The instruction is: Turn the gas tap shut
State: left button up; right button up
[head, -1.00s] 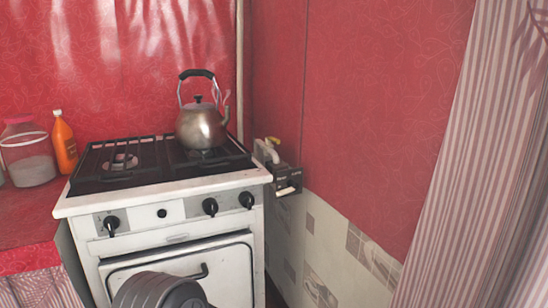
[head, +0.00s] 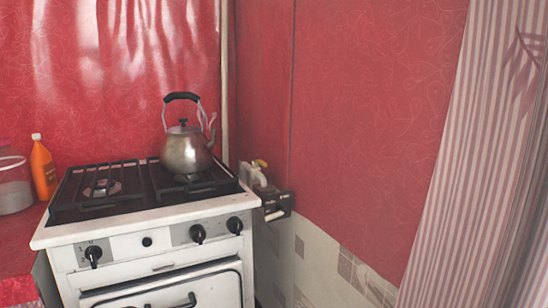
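The gas tap (head: 260,163) shows as a small yellow handle on a pale pipe fitting. It sits low on the red wall, just right of the stove's back right corner. The tap is small in the head view, and I cannot tell its exact handle angle. A dark box (head: 277,205) with a pale lever-like piece is mounted on the wall just below and in front of it. Neither of my grippers is in view.
The white gas stove (head: 150,227) stands at left with a steel kettle (head: 187,150) on its back right burner. An orange bottle (head: 43,170) and glass jar (head: 14,190) stand on the red counter left. A striped curtain (head: 480,150) hangs at right.

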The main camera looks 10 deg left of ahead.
aim_at(256, 162)
jog(key=i+j+z, duration=0.1)
jog(key=j+z, duration=0.3)
jog(key=i+j+z, duration=0.1)
jog(key=j+z, duration=0.6)
jog(key=z, duration=0.15)
